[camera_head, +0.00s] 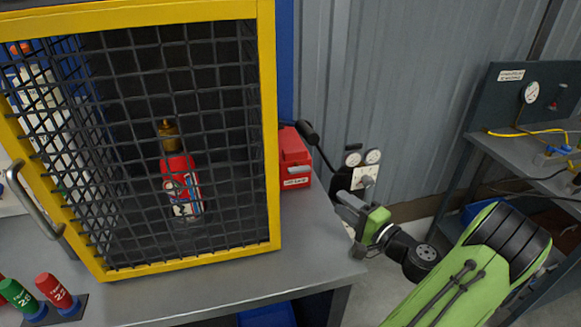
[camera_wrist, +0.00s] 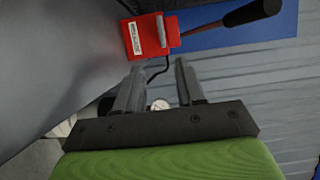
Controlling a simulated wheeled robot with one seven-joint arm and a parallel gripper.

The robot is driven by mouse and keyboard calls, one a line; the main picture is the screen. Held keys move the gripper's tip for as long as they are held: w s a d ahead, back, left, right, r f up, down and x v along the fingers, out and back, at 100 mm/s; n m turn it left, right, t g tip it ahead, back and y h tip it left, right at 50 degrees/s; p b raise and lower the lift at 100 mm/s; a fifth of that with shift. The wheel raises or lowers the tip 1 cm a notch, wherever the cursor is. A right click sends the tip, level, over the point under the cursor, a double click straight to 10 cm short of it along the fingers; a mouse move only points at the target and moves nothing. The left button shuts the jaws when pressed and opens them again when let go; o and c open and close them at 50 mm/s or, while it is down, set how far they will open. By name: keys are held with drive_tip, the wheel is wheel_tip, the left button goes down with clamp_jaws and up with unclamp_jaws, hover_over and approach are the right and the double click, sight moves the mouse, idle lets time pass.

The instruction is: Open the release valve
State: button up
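A red box (camera_head: 294,158) with a white label stands on the grey bench, right of the yellow cage. A lever with a black grip (camera_head: 307,132) sticks out from its top. In the wrist view the red box (camera_wrist: 147,36) is just beyond the fingertips, and the black lever grip (camera_wrist: 252,12) points to the upper right. I cannot read the label or tell for sure that this is the release valve. My gripper (camera_head: 346,205) is to the right of the box and lower than the lever. In the wrist view its two fingers (camera_wrist: 159,72) are apart with nothing held between them.
The yellow mesh cage (camera_head: 266,120) holds a red cylinder (camera_head: 181,185) with a brass top. Red and green cylinders (camera_head: 55,291) stand at the front left. A wall plate with dials (camera_head: 364,178) is behind my gripper. A shelf with a gauge (camera_head: 530,92) is at right.

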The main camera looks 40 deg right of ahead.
sight(302, 172)
drive_tip(key=w, duration=0.5)
drive_tip(key=w+d, duration=0.1)
drive_tip(key=w, duration=0.4)
drive_tip(key=w+b, duration=0.1)
drive_tip(key=w, duration=0.4)
drive_tip(key=shift+w+d, duration=0.25)
drive_tip(key=shift+d, duration=0.15)
clamp_jaws()
